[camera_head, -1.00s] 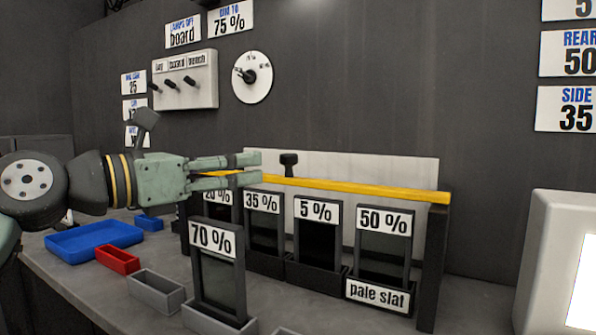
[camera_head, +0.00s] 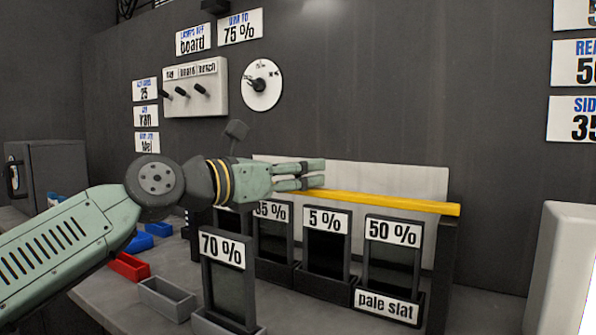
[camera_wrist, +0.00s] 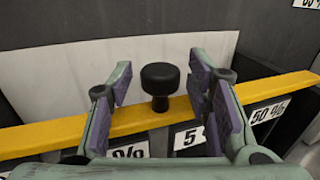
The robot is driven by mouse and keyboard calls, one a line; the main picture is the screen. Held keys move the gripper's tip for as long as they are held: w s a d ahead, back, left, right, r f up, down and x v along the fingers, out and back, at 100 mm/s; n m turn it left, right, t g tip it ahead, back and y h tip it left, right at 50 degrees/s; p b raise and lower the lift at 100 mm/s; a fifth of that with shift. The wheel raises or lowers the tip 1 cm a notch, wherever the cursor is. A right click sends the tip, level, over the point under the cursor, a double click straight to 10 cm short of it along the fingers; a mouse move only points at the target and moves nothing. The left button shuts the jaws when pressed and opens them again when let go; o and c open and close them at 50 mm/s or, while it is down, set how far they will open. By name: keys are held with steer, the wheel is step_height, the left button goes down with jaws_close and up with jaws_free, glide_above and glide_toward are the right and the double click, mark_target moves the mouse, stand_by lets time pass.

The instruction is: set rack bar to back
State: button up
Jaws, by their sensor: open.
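The yellow rack bar (camera_head: 400,204) runs along the top of the rack, in front of a white back panel (camera_head: 400,180). A black knob (camera_wrist: 160,78) stands up from the bar and shows in the wrist view between my fingers. My gripper (camera_head: 324,172) is open at the bar; in the wrist view its fingers (camera_wrist: 161,90) are on either side of the knob with gaps to both. In the head view the gripper hides the knob.
Framed samples stand under the bar: 5 % (camera_head: 326,245), 50 % (camera_head: 392,258) and others. The 70 % sample (camera_head: 225,280) stands in front. A grey bin (camera_head: 167,298) and a red bin (camera_head: 128,266) are on the bench. A white box (camera_head: 565,265) stands at right.

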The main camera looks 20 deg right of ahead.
steer(key=shift+c, duration=0.5)
jaws_close()
stand_by(0.3)
